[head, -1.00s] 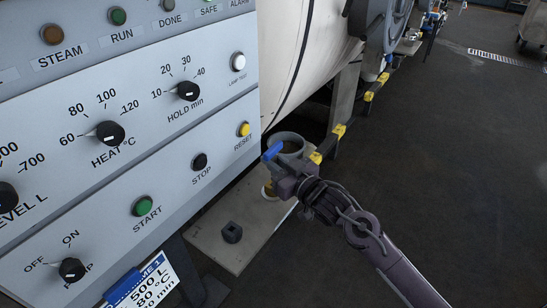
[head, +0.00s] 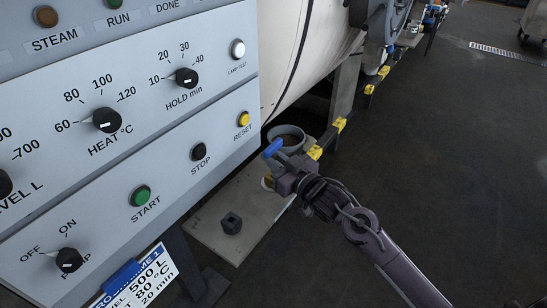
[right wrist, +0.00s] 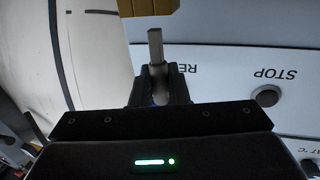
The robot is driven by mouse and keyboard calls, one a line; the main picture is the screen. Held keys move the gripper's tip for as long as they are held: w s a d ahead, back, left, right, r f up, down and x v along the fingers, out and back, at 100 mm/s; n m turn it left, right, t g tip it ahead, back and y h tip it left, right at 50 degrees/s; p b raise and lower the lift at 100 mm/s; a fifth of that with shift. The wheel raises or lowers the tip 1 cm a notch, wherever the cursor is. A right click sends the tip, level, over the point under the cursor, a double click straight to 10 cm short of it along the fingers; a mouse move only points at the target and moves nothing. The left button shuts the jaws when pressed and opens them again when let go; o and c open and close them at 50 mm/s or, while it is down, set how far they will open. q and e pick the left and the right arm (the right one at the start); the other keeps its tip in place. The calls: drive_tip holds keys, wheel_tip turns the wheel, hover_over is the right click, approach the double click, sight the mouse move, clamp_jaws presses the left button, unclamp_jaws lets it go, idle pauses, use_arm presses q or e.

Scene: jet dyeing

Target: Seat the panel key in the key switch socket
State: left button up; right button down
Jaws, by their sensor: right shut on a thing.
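My right gripper (head: 284,166) is shut on the panel key, in front of the lower right corner of the control panel. A blue part (head: 272,148) sticks up from the jaws toward the panel and looks like the key's handle. In the right wrist view, a grey shaft (right wrist: 155,47) stands out between the dark fingers (right wrist: 160,88), clear of the panel face. A dark square block (head: 232,223) sits on the pale plate below the panel; I cannot tell whether it is the key switch socket. My left gripper is not in view.
The control panel (head: 95,160) with knobs and buttons fills the left. The yellow RESET button (head: 244,119) is closest to my gripper.

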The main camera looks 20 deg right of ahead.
drive_tip(key=shift+p, duration=0.9)
idle(1.0)
drive_tip(key=shift+f+b, duration=0.9)
drive_tip(key=shift+f, duration=0.85)
drive_tip(key=c, duration=1.3)
unclamp_jaws()
drive_tip(key=shift+s, duration=0.2)
drive_tip(key=v, duration=0.7)
drive_tip(key=shift+s+d, duration=0.15)
drive_tip(key=shift+s, duration=0.1)
